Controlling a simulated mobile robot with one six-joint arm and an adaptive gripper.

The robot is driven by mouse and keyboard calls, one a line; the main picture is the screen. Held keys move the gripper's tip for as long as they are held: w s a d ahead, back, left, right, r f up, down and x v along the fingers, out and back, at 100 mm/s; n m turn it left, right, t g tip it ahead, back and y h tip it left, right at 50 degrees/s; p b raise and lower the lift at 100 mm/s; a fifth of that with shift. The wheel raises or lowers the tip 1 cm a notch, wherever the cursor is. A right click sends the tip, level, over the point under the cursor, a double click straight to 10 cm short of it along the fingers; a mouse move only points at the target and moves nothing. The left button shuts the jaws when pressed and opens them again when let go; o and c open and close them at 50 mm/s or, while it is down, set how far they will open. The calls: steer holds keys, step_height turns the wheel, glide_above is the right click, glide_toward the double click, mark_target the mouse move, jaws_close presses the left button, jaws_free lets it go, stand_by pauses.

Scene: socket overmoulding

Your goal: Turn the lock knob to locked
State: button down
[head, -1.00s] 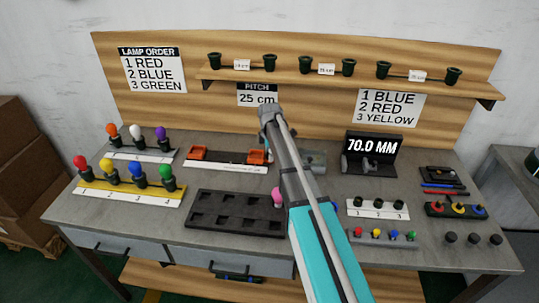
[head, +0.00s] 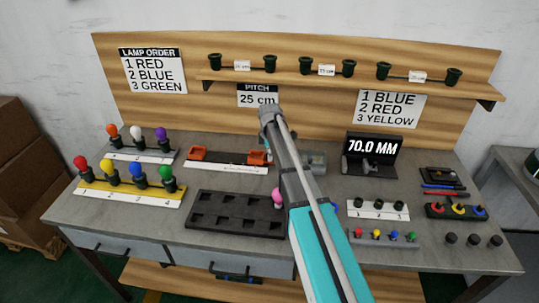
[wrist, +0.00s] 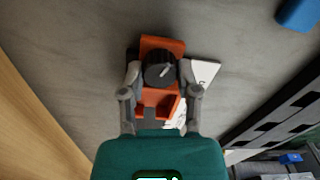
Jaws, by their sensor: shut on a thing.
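The lock knob (wrist: 156,66) is round, black and ribbed, with a pale pointer line on top slanting up and right in the wrist view. It sits on an orange block (wrist: 160,44). My gripper (wrist: 160,72) has one grey finger on each side of the knob and is shut on it. In the head view, an orange block (head: 258,157) stands at the right end of a fixture with a white scale strip (head: 225,167); another orange block (head: 199,153) is at its left end.
A black tray with recesses (head: 235,214) lies in front of the fixture. Coloured lamps on a yellow-edged board (head: 130,194) stand to the left. A display reading 70.0 MM (head: 373,146) stands to the right. A pink lamp (head: 278,196) is close beside my arm.

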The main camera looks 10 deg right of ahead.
steer(key=m, duration=0.4)
steer(key=shift+m, duration=2)
steer(key=shift+c, duration=1.7)
jaws_free()
